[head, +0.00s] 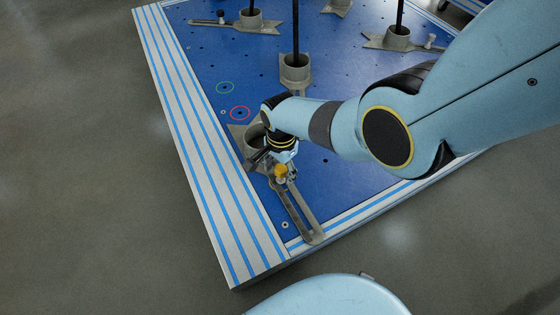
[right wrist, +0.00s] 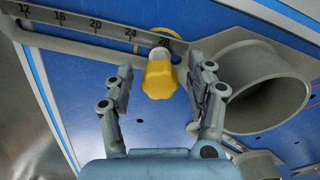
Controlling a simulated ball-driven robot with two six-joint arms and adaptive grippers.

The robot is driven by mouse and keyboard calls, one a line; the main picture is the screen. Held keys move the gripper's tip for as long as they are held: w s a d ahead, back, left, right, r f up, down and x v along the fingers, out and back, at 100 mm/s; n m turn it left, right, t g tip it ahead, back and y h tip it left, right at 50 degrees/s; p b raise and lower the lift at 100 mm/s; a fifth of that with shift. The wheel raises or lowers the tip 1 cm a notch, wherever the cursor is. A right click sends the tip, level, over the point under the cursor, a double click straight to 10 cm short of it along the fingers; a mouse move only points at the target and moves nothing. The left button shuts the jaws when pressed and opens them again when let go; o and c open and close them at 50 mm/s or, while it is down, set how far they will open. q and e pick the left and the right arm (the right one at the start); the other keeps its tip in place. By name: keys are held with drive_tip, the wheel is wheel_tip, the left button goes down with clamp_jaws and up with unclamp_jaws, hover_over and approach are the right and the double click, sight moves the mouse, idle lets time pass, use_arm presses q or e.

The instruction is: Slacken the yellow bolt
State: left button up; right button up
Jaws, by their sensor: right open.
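The yellow bolt (head: 281,172) is a yellow knob on a slotted metal bracket near the front corner of the blue platform. In the right wrist view the yellow bolt (right wrist: 159,76) lies ahead of my right gripper (right wrist: 160,82), between its two fingers, with a clear gap on both sides. The fingers are open and hold nothing. In the head view my right gripper (head: 270,160) is beside the bolt and partly hidden by its own wrist. My left gripper is not in either view.
A metal ruler (right wrist: 95,25) with numbers runs beside the bolt. A grey metal cup (right wrist: 265,88) stands close to the right finger. A red ring (head: 240,114) and a green ring (head: 225,88) mark the blue platform (head: 330,165). More cups with black posts stand behind.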

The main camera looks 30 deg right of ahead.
drive_tip(key=shift+m, duration=0.8)
drive_tip(key=m, duration=0.4)
drive_tip(key=c, duration=1.1)
drive_tip(key=n, duration=0.4)
clamp_jaws()
drive_tip(key=n, duration=0.4)
